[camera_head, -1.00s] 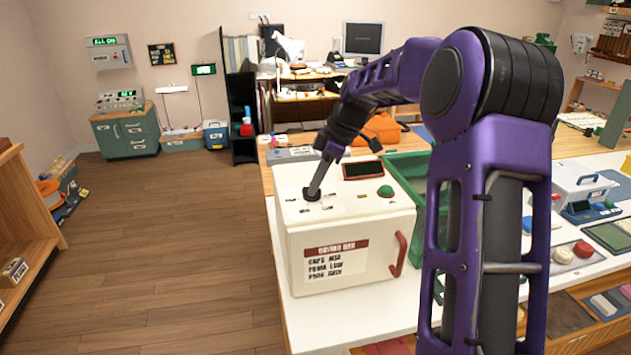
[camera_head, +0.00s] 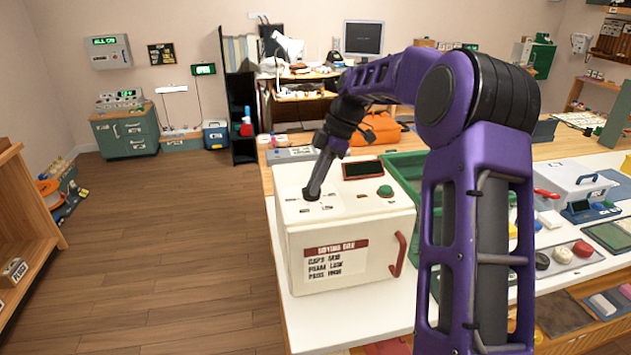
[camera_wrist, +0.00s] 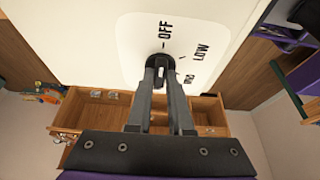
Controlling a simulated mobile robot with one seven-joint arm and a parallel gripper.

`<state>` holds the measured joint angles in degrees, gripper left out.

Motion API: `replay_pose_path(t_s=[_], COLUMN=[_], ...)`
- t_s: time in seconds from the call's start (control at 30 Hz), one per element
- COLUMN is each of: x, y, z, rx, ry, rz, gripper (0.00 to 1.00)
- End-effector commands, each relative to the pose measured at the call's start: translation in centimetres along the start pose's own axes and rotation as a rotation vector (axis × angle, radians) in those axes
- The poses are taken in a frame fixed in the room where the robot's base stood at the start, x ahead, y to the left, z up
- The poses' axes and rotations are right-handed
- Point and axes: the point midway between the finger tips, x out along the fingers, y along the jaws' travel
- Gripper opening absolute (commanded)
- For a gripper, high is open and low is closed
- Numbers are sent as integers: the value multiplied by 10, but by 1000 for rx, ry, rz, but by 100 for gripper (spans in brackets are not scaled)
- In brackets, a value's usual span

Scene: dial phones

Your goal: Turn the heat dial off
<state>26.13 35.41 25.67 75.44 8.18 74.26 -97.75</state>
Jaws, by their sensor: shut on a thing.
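The heat dial (camera_wrist: 158,66) is a dark round knob on the white top of the drying box (camera_head: 335,262). In the wrist view, printed labels OFF, LOW and a partly hidden third word stand around it, with OFF beyond the knob. My gripper (camera_wrist: 161,70) is shut on the dial, with its two grey fingers at the knob's sides. The head view also shows my gripper (camera_head: 311,192) reaching down to the box top at its left part. The fingers hide part of the knob, and I cannot tell which mark it points to.
A dark display (camera_head: 363,170) and a green button (camera_head: 385,191) sit on the box top right of the dial. The box front has a red handle (camera_head: 399,254). A green crate (camera_head: 405,168) stands close behind on the right. Open floor lies left of the table.

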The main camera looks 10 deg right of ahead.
Motion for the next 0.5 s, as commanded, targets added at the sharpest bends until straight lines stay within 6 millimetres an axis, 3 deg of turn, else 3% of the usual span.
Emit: replay_pose_path(t_s=[0.1, 0.13, 0.27, 0.5], x=[0, 0, 0, 0], y=[0, 0, 0, 0], z=[0, 0, 0, 0], rx=[-1, -1, 0, 0], ry=[-2, -2, -1, -1], rz=[0, 0, 0, 0], gripper=[0, 22, 46, 49])
